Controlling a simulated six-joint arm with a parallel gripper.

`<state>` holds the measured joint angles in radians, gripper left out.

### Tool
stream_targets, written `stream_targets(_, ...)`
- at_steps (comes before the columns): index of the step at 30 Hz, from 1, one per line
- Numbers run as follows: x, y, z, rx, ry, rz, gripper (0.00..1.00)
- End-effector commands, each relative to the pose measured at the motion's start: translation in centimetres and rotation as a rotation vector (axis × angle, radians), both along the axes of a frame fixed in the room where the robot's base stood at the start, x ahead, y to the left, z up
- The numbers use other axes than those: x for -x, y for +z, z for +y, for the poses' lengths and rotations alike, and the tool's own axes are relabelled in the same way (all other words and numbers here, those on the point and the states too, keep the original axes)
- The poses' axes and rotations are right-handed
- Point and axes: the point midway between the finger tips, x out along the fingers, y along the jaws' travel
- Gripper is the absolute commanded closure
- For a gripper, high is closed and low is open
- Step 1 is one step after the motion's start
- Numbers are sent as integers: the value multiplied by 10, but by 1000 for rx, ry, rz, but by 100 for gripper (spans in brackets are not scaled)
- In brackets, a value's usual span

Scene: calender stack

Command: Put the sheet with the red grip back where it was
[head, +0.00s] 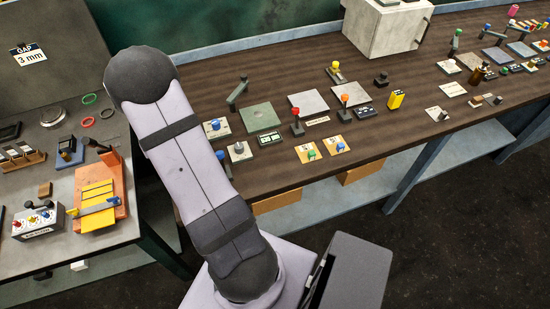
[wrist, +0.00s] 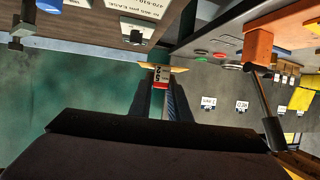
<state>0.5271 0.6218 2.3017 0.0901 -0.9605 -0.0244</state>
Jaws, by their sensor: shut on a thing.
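In the wrist view my gripper (wrist: 161,91) is shut on a small red grip (wrist: 160,85) with a pale numbered label. A thin tan sheet (wrist: 176,69) shows nearly edge-on just beyond the fingertips, at the grip. The sheet is held clear of the surfaces in view. In the head view my arm hides the gripper and the held sheet. Two similar tan sheets lie on the dark wooden bench, one with a green grip (head: 311,154) and one with a blue grip (head: 340,147).
Plates, posts and labelled cards crowd the bench (head: 225,82), with a red-topped post (head: 297,120) and a yellow block (head: 396,99). A grey box (head: 385,30) stands behind. The left table holds an orange stand (head: 110,165) with yellow strips and a control box (head: 38,222).

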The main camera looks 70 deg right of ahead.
Motion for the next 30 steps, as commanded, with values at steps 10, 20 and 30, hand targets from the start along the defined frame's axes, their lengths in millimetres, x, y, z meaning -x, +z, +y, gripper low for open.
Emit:
stream_targets(10, 51, -16, -29, -1, -399, 1, 100)
stream_targets(20, 191, -24, -80, 2, -971, -1, 100)
stream_targets(30, 313, -8, -75, 1, -1374, -6, 100)
